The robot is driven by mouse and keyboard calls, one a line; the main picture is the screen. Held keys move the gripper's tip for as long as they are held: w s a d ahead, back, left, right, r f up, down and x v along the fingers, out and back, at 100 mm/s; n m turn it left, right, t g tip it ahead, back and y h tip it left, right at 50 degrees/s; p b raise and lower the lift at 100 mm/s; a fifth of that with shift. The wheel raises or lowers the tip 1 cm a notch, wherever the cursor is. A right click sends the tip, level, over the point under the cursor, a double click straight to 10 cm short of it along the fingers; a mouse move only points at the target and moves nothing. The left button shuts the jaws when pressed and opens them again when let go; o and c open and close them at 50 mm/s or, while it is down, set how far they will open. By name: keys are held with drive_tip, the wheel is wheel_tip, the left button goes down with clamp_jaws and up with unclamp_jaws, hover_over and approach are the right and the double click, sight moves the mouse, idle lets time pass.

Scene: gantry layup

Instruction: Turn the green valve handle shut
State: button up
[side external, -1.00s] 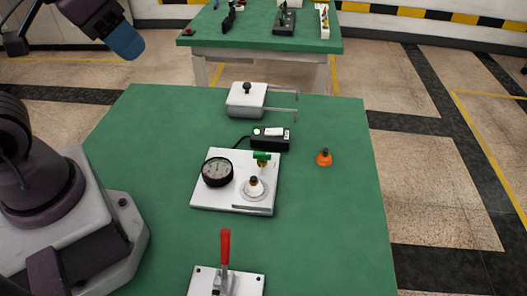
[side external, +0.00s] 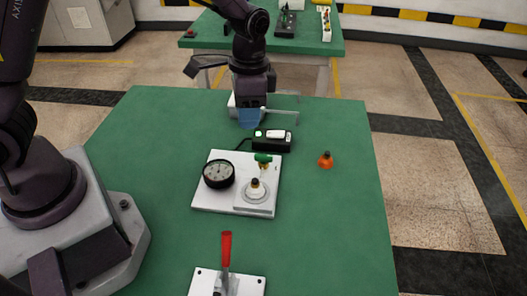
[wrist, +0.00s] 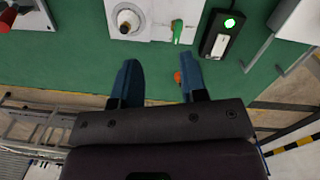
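The green valve handle (side external: 263,158) sits on a brass stem at the back right of a white plate (side external: 215,203) on the green table. It also shows in the wrist view (wrist: 177,31), above and between the fingers. My gripper (wrist: 160,78) has its two blue fingers spread apart with nothing between them. In the side view my gripper (side external: 249,118) points down, above and behind the valve, clear of it.
A black switch box (side external: 272,140) with a lit green button stands just behind the valve. An orange knob (side external: 325,160) is to the right. A red-handled clamp (side external: 226,250) stands in front. A white box with metal rods is behind my gripper.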

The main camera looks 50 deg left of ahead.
sight(264, 156)
drive_tip(key=w+f+m, duration=0.1)
drive_tip(key=f, duration=0.3)
drive_tip(key=w+f+m, duration=0.1)
drive_tip(key=f, duration=0.4)
drive_tip(key=w+f+m, duration=0.1)
drive_tip(key=w+f, duration=0.1)
drive_tip(key=f, duration=0.2)
drive_tip(key=shift+f+t, duration=0.4)
drive_tip(key=shift+c, duration=0.2)
clamp_jaws()
